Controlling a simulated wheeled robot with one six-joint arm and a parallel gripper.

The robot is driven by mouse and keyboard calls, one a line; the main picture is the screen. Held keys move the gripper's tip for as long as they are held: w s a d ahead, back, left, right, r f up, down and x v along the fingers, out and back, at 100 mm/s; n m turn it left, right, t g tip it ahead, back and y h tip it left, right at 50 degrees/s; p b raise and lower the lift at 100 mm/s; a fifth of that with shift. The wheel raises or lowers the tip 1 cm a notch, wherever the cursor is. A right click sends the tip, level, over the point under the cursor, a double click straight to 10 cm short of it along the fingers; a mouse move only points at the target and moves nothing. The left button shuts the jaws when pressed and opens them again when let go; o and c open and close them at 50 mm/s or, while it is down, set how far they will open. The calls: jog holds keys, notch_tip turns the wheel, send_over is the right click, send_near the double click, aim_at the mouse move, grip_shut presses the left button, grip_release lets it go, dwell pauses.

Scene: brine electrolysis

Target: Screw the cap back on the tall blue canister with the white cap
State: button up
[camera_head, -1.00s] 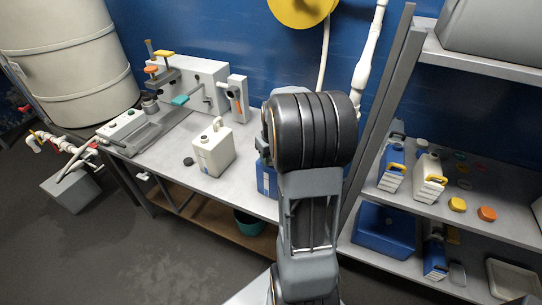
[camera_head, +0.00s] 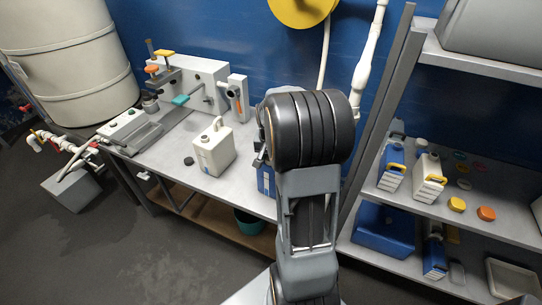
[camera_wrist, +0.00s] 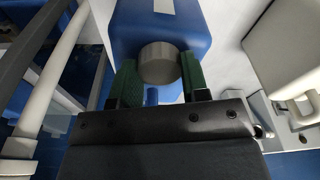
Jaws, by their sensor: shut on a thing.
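The tall blue canister (camera_wrist: 158,25) fills the top middle of the wrist view. In the head view its blue side (camera_head: 266,180) shows on the bench, mostly hidden behind my arm. The white cap (camera_wrist: 158,62), grey in shadow, sits between the two green fingertips of my gripper (camera_wrist: 159,78). My gripper is shut on the cap's sides. The cap overlaps the canister's top in the wrist view; I cannot tell whether its thread is engaged. In the head view my arm hides the cap and most of the gripper.
A white jug (camera_head: 213,150) stands on the bench left of the canister, with a small dark cap (camera_head: 188,161) beside it. A bench machine (camera_head: 195,85) stands behind. The shelf rack (camera_head: 480,205) at right holds several canisters and loose caps. A post stands close to my arm.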

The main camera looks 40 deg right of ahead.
jog(key=o, duration=1.2)
jog(key=shift+r, duration=0.1)
jog(key=r, duration=0.9)
jog(key=s+a+r, duration=0.1)
jog(key=r, duration=0.3)
jog(key=shift+s+r, duration=0.1)
jog(key=shift+r, duration=0.2)
jog(key=shift+s+a+f+n+t+y, duration=0.15)
jog(key=shift+s+a+f+n+t, duration=0.5)
jog(key=shift+s+a+n, duration=1.9)
jog(key=shift+s+a+f+n+t+y, duration=0.2)
jog(key=shift+s+a+f+n, duration=0.7)
jog(key=shift+a, duration=3.2)
jog(key=shift+s+a+f+n+t+y, duration=0.15)
jog(key=shift+s+a+f+n+t, duration=0.3)
jog(key=shift+s+a+f+n, duration=1.9)
